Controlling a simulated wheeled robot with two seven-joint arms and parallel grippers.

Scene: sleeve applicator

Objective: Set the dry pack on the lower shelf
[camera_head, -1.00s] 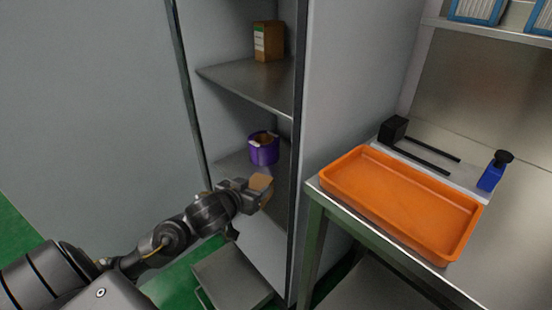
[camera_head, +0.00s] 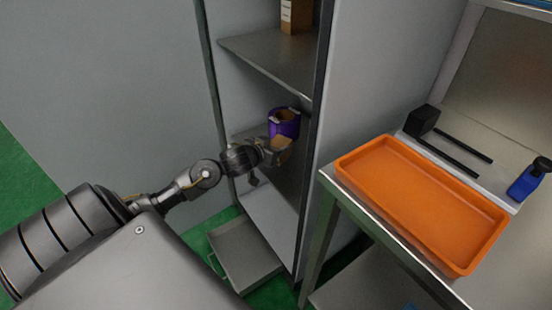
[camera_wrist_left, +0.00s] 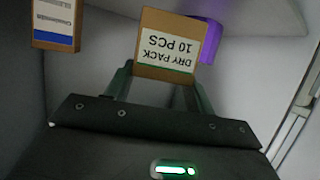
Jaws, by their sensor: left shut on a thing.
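The dry pack (camera_head: 282,143) is a small brown carton. It also shows in the left wrist view (camera_wrist_left: 168,45), where its white label reads upside down. My left gripper (camera_head: 276,153) is shut on it, with a finger on either side. The gripper reaches into the open cabinet at the level of the lower shelf (camera_head: 250,131). The pack is just in front of a purple container (camera_head: 287,123) standing on that shelf and partly covers it. I cannot tell whether the pack touches the shelf. My right gripper is out of view.
The upper shelf (camera_head: 265,55) with another carton (camera_head: 296,14) is above my gripper. The cabinet's right side wall is close to the pack. A workbench with an orange tray (camera_head: 420,205) stands to the right. A grey cart or step (camera_head: 245,255) is on the floor below.

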